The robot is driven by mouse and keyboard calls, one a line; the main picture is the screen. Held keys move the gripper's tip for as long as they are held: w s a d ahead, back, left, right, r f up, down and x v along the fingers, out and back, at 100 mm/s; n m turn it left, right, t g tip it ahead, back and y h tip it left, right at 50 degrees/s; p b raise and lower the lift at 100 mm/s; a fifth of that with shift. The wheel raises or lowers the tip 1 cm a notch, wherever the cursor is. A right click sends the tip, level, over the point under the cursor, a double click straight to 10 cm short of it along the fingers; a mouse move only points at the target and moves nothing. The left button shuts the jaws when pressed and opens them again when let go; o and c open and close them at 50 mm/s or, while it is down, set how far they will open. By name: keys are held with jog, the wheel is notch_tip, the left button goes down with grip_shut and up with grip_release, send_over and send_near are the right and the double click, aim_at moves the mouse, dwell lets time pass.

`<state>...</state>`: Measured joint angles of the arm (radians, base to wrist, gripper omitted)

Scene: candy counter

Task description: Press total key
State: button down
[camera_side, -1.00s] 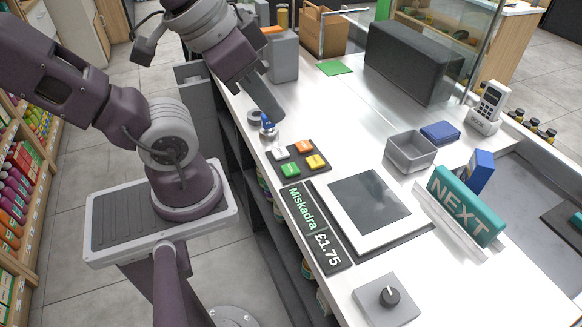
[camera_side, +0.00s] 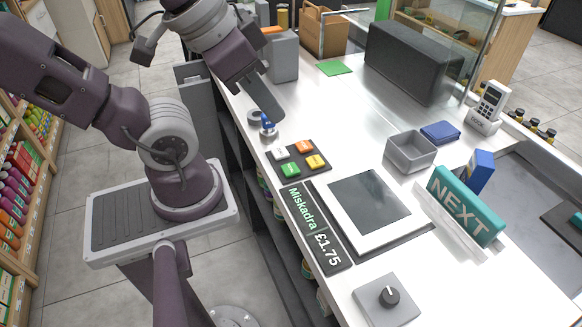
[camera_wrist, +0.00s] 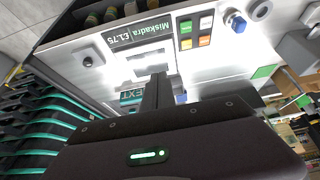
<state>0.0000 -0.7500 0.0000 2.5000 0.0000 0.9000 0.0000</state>
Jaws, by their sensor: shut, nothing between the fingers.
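A dark keypad (camera_side: 303,171) lies on the white counter, with a white key (camera_side: 280,153), an orange key (camera_side: 304,147), a green key (camera_side: 291,170) and a yellow key (camera_side: 316,162). Any key lettering is too small to read. My gripper (camera_side: 276,116) is shut and empty, in the air beyond the keypad, apart from the keys. In the wrist view my shut fingers (camera_wrist: 157,90) point toward the counter, and the green key (camera_wrist: 186,27) and the other keys show up and to the right of them.
A price display (camera_side: 314,226) reads "Miskadra £1.75" beside a screen (camera_side: 370,209). A small blue-topped piece (camera_side: 268,126) stands close to my fingertips. A knob box (camera_side: 387,300), a grey tray (camera_side: 411,151) and a NEXT sign (camera_side: 465,206) also stand on the counter.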

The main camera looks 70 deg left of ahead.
jog(key=m+g+y, duration=0.7)
jog(key=y, duration=0.2)
send_over(293, 171)
notch_tip(293, 171, down, 11)
jog(key=shift+g, duration=0.3)
jog(key=shift+f, duration=4.4)
jog(key=shift+f, duration=0.4)
